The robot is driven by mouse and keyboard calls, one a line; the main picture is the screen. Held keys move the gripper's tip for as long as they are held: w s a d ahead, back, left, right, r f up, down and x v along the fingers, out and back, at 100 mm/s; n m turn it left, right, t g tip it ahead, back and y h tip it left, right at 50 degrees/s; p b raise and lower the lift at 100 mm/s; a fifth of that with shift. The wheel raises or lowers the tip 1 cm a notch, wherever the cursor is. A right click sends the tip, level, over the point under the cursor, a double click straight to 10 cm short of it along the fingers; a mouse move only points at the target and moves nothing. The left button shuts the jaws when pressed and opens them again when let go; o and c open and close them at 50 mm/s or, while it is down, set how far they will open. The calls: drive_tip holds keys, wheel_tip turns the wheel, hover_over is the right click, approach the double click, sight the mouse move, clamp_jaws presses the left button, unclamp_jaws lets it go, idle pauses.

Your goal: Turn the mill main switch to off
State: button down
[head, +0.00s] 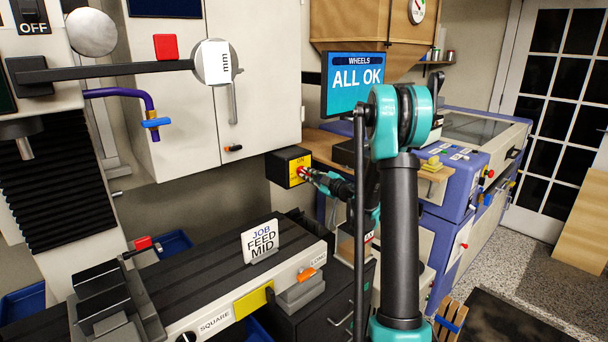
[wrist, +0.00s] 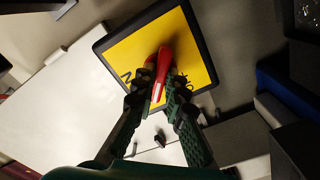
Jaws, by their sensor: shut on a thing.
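The mill main switch is a red handle (wrist: 164,70) on a yellow plate with a black surround (wrist: 130,51) in the wrist view. In the head view my gripper (head: 312,176) reaches the box face from the right. The handle is partly hidden by the fingers, and the plate's other lettering is mostly covered.
The mill table (head: 190,270) carries a "JOB FEED MID" card (head: 262,243) and a vise (head: 105,300) below the switch box. A white cabinet (head: 250,80) hangs behind. A screen (head: 355,85) reads "WHEELS ALL OK". A blue machine (head: 470,180) stands at the right.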

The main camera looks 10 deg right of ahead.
drive_tip(key=n, duration=0.4)
drive_tip(key=c, duration=1.4)
unclamp_jaws()
drive_tip(key=shift+c, duration=0.2)
drive_tip(key=shift+s+d, duration=0.1)
drive_tip(key=v, duration=0.6)
drive_tip(key=shift+s+d, duration=0.2)
drive_tip(key=shift+s, duration=0.1)
